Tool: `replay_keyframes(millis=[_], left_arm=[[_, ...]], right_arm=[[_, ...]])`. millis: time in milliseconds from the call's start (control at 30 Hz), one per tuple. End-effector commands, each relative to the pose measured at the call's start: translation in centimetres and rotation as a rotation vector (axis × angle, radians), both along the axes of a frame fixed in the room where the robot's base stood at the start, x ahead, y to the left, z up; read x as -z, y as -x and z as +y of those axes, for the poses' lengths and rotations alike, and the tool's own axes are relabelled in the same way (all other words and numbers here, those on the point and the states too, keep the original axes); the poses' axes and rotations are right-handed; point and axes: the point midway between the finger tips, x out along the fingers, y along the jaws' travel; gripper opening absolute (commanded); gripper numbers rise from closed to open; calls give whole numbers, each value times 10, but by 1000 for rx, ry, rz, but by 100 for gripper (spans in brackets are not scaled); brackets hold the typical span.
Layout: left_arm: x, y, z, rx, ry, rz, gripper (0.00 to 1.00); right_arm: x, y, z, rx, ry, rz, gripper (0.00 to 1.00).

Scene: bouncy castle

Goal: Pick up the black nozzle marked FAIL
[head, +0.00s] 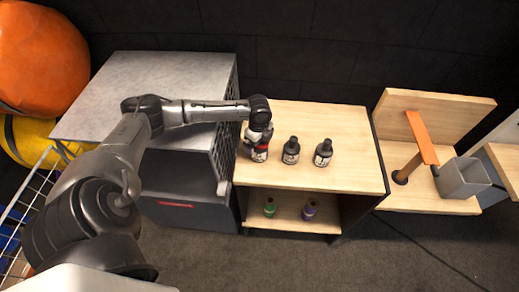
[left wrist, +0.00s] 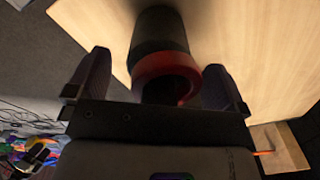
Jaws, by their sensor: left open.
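My left gripper (head: 258,136) is open at the leftmost black nozzle (head: 260,154) on the wooden shelf top. This nozzle has red on its label area. In the left wrist view, a dark cylinder with a red ring (left wrist: 165,72) lies between the two spread fingers of the left gripper (left wrist: 157,78), with gaps at both sides. Two more black nozzles stand upright to the right, one in the middle (head: 291,151) and one on the right (head: 323,153), both with whitish labels. The label words are too small to read. My right gripper is not in view.
The wooden shelf unit (head: 350,130) has free top space behind and right of the nozzles. A green nozzle (head: 270,208) and a purple nozzle (head: 309,211) stand on the lower shelf. A grey-topped cabinet (head: 170,72) is at the left.

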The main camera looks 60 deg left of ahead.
Motion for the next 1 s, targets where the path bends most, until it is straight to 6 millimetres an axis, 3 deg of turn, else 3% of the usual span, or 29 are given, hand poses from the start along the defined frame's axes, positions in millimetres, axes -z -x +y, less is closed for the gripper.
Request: replay_keyframes(millis=[100,700,1000], left_arm=[[0,0,0,0,0,0,97],[-1,0,0,0,0,0,41],[-3,0,0,0,0,0,40]], right_arm=[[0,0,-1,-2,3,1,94],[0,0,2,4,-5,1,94],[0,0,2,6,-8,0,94]])
